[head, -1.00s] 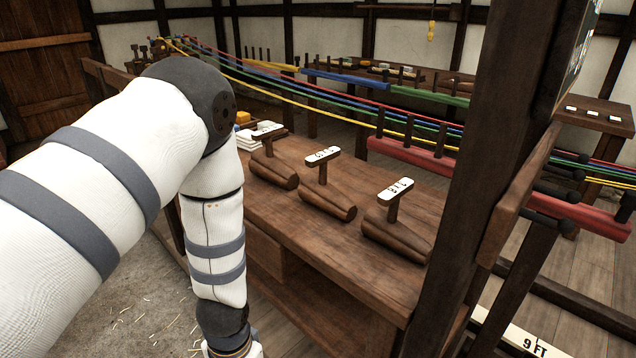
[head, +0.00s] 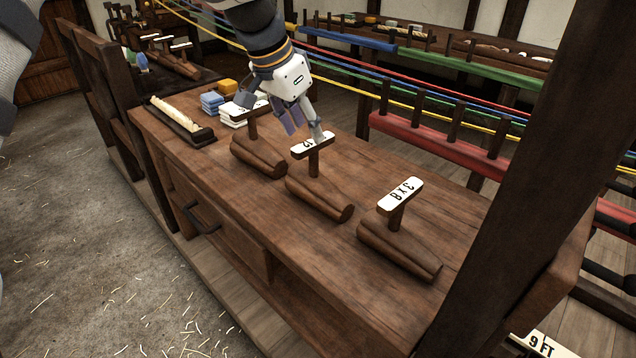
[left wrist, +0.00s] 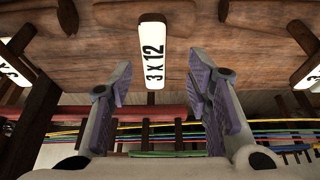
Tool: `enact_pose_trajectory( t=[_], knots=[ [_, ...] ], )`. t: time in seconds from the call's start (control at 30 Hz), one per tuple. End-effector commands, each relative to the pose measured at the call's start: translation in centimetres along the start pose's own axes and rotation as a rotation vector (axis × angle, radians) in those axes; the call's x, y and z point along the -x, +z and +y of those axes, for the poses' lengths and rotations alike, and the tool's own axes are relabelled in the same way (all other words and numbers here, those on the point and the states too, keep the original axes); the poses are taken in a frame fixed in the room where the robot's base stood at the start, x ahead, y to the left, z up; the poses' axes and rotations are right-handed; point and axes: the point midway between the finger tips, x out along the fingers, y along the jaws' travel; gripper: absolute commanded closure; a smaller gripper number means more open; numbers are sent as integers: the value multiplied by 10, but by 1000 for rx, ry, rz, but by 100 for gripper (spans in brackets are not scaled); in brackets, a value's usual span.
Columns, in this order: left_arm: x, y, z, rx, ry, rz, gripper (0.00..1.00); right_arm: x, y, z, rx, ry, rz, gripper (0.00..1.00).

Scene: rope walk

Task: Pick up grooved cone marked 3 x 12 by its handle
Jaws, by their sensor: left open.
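The grooved cone marked 3 x 12 (head: 320,198) is the middle of three dark wooden cones on the bench. Its white label (left wrist: 153,52) reads 3 x 12 in the left wrist view. The label tops its T-shaped handle (head: 314,160), partly covered by my fingers in the head view. My left gripper (head: 305,133) is open and empty, just above and behind the handle. My right gripper is not in view.
The cone marked 3 x 8 (head: 400,245) lies to the right and another cone (head: 258,157) to the left. Folded cloths (head: 236,112) and a dark tray (head: 180,120) are at the bench's far left. A dark post (head: 510,180) stands at right; coloured ropes run behind.

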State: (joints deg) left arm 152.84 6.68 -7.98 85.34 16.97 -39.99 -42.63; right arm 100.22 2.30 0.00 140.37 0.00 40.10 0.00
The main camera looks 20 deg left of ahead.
Motion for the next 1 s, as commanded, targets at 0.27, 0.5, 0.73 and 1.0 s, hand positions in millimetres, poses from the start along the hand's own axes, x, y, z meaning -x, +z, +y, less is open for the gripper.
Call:
enact_pose_trajectory(
  t=[0.27, 0.5, 0.73, 1.0],
  knots=[
    [-47, 0, 7, -1, 1, -2, 55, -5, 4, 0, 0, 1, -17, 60],
    [-46, -2, 7, -1, -2, 4, 64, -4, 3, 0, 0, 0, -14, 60],
    [-46, -1, 7, -1, -1, 4, 100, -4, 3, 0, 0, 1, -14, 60],
    [-46, -2, 6, 0, -2, 4, 100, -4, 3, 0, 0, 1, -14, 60]
  ],
)
